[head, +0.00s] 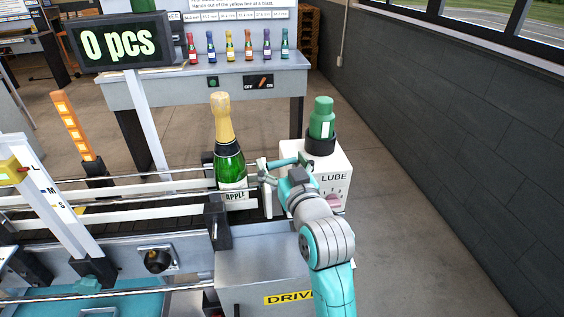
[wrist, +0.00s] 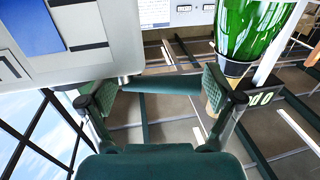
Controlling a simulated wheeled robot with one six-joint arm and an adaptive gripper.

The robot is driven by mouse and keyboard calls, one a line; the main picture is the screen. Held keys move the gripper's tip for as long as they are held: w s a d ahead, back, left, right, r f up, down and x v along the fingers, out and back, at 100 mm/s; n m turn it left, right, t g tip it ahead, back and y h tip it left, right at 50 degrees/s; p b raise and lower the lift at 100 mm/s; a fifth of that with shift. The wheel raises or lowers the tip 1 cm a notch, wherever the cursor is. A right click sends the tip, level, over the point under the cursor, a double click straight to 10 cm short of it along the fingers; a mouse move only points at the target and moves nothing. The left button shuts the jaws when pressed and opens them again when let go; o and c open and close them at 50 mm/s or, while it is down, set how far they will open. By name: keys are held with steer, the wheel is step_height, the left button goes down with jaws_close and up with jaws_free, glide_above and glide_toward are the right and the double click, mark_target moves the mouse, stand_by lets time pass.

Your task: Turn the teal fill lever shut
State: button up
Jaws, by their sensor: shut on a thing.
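The teal fill lever (head: 290,160) sticks out from the left side of the white LUBE box (head: 335,165). In the wrist view the lever (wrist: 165,84) lies across the picture, from a small metal pivot by the white box to my other finger. My gripper (head: 267,172) is at the lever, between the box and the green bottle. In the wrist view my gripper (wrist: 162,92) has its two dark green pads at the lever's two ends, shut on it. My wrist hides part of the box front in the head view.
A green bottle with gold foil (head: 229,155), labelled APPLE, stands on the conveyor just left of my gripper. A green container (head: 321,118) sits on top of the box. White guide rails (head: 110,200) run to the left. Open floor (head: 420,190) lies to the right.

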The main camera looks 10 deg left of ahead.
steer(key=shift+a, duration=0.1)
stand_by(0.4)
steer(key=o, duration=1.4)
steer(key=v, duration=1.2)
